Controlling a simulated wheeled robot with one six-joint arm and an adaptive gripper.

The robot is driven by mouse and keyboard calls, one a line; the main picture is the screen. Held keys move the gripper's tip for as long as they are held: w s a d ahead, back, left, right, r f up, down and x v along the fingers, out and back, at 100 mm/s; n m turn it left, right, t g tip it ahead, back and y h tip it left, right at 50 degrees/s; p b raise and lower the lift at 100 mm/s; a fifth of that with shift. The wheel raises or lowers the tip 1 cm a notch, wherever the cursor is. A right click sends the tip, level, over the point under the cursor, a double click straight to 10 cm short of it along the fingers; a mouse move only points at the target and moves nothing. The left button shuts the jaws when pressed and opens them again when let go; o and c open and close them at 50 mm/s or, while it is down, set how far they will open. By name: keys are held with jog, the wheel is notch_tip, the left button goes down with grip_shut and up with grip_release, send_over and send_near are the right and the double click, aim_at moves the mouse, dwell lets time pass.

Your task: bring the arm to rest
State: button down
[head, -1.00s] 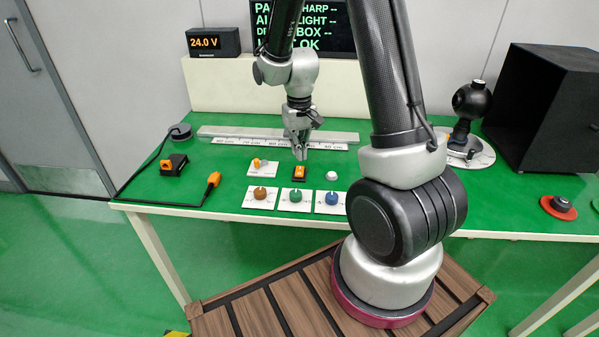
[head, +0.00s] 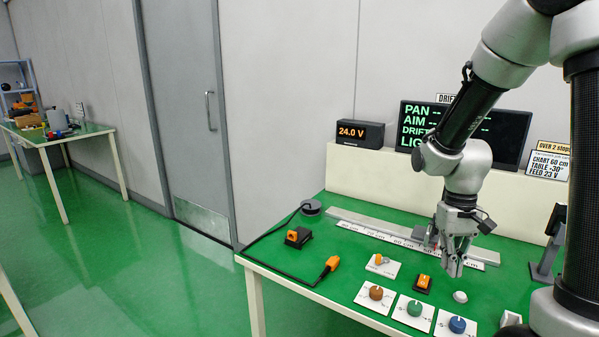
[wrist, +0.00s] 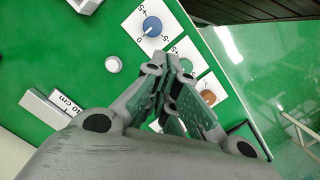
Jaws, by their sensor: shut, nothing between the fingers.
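My gripper (head: 452,266) hangs from my arm, fingers pointing down, above the green table (head: 330,270). Its fingers are shut with nothing between them. In the head view it is above and behind the white button (head: 460,296) and the orange rocker switch (head: 423,282). In the wrist view the closed fingers (wrist: 172,68) point toward the row of knobs, with the blue knob (wrist: 152,26) and the white button (wrist: 113,65) to their left. The fingers hide part of the panels there.
Brown (head: 376,293), green (head: 414,307) and blue (head: 457,324) knobs line the front edge. An orange plug (head: 332,263) on a cable lies left. A ruler rail (head: 380,230) runs behind. A 24.0 V display (head: 360,133) and a black screen (head: 480,125) stand at the back.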

jog(key=s+r+t, duration=0.6)
jog(key=s+r, duration=0.7)
jog(key=r, duration=0.4)
jog(key=shift+d+r, duration=0.35)
jog(key=shift+d, duration=0.1)
jog(key=shift+f, duration=0.1)
